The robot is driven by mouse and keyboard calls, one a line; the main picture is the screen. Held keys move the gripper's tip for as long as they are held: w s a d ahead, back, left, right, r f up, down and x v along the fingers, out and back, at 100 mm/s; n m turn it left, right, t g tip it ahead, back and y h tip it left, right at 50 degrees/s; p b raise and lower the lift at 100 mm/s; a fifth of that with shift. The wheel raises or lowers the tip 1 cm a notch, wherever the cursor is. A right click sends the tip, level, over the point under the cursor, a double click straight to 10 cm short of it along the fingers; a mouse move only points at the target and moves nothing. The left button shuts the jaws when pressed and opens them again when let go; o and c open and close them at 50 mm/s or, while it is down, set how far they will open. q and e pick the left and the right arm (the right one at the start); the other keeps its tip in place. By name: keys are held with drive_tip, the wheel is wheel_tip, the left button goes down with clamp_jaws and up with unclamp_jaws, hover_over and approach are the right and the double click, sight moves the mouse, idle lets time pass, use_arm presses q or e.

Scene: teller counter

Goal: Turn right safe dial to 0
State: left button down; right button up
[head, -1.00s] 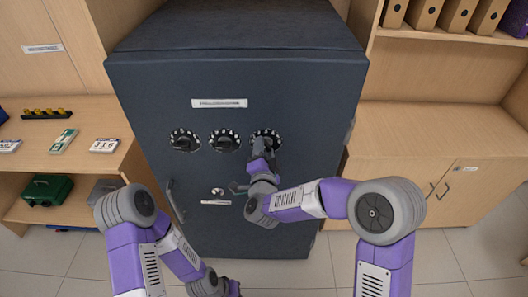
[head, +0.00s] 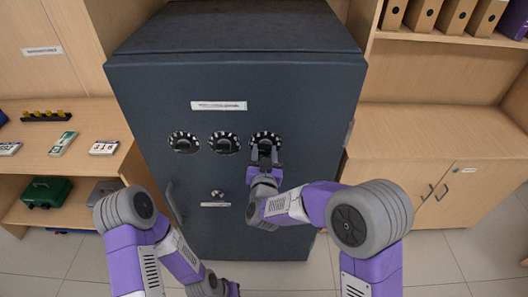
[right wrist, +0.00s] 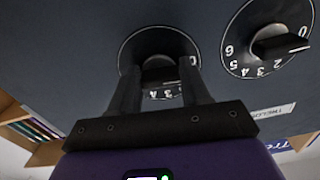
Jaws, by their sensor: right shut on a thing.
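The dark blue-grey safe (head: 150,90) stands upright with three black dials with white marks in a row on its front. The right safe dial (head: 266,137) is the rightmost in the head view. My right gripper (head: 265,153) is at it from below, its fingers shut on the dial's knob. In the right wrist view the gripper (right wrist: 160,80) has a finger on either side of the dial's knob (right wrist: 158,70). The fingers hide part of the number ring, so I cannot read its setting. My left gripper (head: 232,289) is low at the bottom edge, mostly cut off.
The middle dial (head: 223,143) is close beside the right one, and the left dial (head: 184,142) is beyond it. The safe's handle (head: 174,200) and a small keyhole knob (head: 217,194) are lower. A wooden cabinet (head: 430,130) stands right, shelves (head: 80,160) left.

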drive_tip(key=shift+n, duration=0.6)
drive_tip(key=o, duration=1.1)
drive_tip(key=shift+c, duration=0.2)
drive_tip(key=shift+s, duration=0.15)
drive_tip(key=s+p, duration=0.1)
drive_tip(key=s, duration=0.6)
drive_tip(key=shift+s, duration=0.2)
